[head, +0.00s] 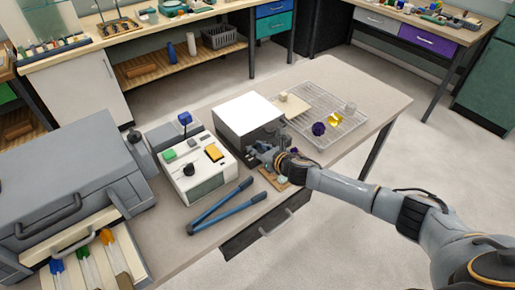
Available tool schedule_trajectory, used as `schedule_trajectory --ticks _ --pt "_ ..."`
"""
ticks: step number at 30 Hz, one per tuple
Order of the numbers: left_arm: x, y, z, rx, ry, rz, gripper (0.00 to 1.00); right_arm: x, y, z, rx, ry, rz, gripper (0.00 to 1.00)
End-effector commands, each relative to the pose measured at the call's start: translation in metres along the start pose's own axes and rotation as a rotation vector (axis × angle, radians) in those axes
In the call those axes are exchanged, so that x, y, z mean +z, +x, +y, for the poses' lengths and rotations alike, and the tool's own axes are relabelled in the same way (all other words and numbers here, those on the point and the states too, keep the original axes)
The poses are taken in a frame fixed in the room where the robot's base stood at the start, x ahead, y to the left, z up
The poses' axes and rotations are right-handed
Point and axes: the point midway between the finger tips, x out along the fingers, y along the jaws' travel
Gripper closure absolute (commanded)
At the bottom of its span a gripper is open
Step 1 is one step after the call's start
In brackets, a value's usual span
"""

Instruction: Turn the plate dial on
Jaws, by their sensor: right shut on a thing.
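The hot plate (246,112) is a grey box with a white top, standing near the middle of the table. My right gripper (259,154) is at the lower front side of the plate, its arm coming in from the right. It is shut on the plate dial, which is mostly hidden behind the fingers. How far the dial is turned cannot be made out. My left gripper is not in view.
A white instrument (192,170) with coloured buttons stands left of the plate. Blue-handled tongs (225,205) lie in front. A wire rack (325,100) with small purple and yellow items is right of the plate. A large grey case (70,180) fills the left.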

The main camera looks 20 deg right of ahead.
Motion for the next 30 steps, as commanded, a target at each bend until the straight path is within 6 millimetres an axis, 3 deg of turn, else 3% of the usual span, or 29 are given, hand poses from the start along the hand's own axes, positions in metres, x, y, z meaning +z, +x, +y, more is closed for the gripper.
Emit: schedule_trajectory --ticks 30 --pt "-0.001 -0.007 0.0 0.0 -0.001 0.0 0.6 0.001 0.006 0.018 -0.64 0.265 0.002 1.0"
